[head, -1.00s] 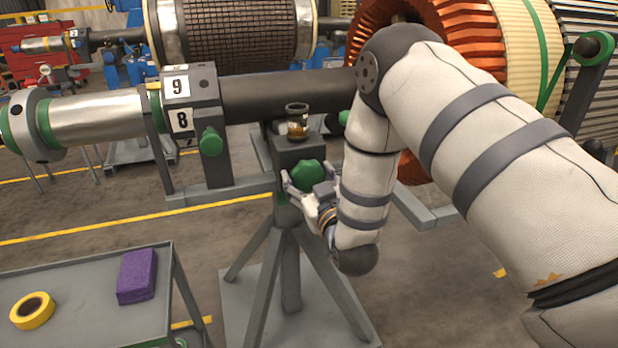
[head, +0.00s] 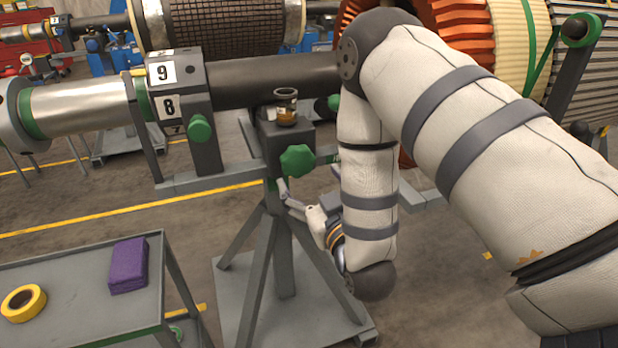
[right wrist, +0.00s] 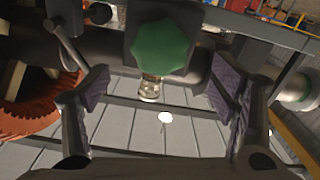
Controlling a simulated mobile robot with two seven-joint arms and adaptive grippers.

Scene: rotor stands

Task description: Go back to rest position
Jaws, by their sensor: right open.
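My right gripper (head: 308,188) is open and empty, just below and to the right of the green knob (head: 297,161) on the grey stand post. In the right wrist view my right gripper (right wrist: 160,90) has its two padded fingers wide apart, with the green knob (right wrist: 161,47) beyond them and nothing between the pads. The forearm hides part of the gripper in the head view. A small glass jar (head: 286,108) with amber contents stands upright on top of the post. My left gripper is not in view.
A dark rotor shaft (head: 270,80) runs behind the post, by an orange-ringed rotor. The stand's legs (head: 246,262) spread below the gripper. A grey cart (head: 75,275) at lower left carries a purple block (head: 128,265) and yellow tape roll (head: 23,302). Floor at lower right is clear.

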